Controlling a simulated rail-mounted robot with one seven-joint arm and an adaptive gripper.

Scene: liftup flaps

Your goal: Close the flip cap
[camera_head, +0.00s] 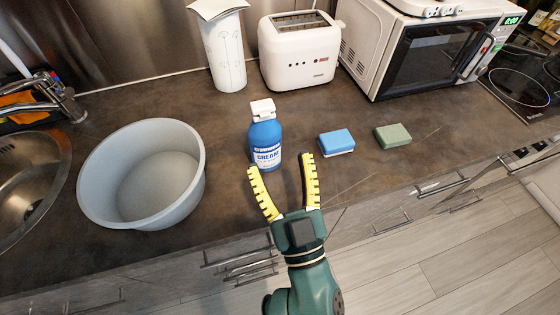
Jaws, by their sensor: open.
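A blue cream bottle (264,143) stands upright on the dark countertop. Its white flip cap (263,109) is on top; part of it looks raised, but the view is too small to tell its exact angle. My gripper (277,164) is open and empty, its two yellow toothed fingers spread apart. It is in front of the bottle, near the counter's front edge. The left fingertip is close to the bottle's base; I cannot tell whether they touch.
A grey basin (99,185) stands left of the bottle. A blue sponge (336,141) and a green sponge (392,135) lie to the right. A paper towel roll (225,55), toaster (299,54) and microwave (425,50) stand behind. Bare counter surrounds the bottle.

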